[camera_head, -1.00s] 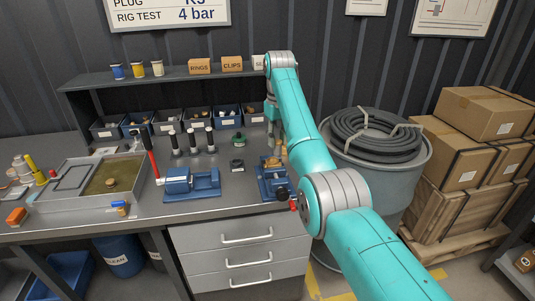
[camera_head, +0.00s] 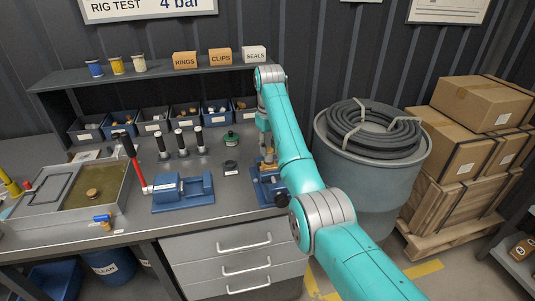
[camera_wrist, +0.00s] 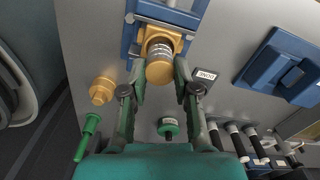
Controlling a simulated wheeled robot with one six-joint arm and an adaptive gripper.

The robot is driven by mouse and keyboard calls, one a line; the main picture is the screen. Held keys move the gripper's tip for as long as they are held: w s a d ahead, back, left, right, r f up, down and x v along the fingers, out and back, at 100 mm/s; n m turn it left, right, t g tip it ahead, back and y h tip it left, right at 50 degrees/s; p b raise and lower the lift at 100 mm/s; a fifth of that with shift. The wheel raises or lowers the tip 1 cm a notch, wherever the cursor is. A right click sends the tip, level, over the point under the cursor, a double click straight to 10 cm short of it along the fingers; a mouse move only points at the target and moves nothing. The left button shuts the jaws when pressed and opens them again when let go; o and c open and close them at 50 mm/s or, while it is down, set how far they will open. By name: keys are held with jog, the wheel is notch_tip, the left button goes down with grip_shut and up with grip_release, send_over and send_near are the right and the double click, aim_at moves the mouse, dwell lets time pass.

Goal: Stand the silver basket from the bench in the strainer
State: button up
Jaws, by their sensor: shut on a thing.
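The brass strainer body (camera_wrist: 144,35) is clamped in a blue vise (camera_wrist: 128,37) at the top of the wrist view. The strainer also shows in the head view (camera_head: 269,159), partly behind my arm. My gripper (camera_wrist: 160,68) is shut on the silver basket (camera_wrist: 159,48). The basket has silver rings and a round brass-coloured end (camera_wrist: 160,73) facing the wrist camera. Its ringed part is at the strainer's mouth, between the fingertips and the body. How deep it sits inside is hidden by the brass end.
A loose brass plug (camera_wrist: 102,91) and a green-handled tool (camera_wrist: 87,135) are beside the gripper. Another blue fixture (camera_head: 183,191) stands left of the vise. A grey barrel with hose (camera_head: 365,175) stands right of the bench.

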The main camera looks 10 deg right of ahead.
aim_at(269, 149)
jog(key=shift+f, duration=1.5)
jog(key=o, duration=1)
jog(key=shift+f, duration=0.1)
notch_tip(269, 149, up, 12)
jog(key=shift+r, duration=0.1)
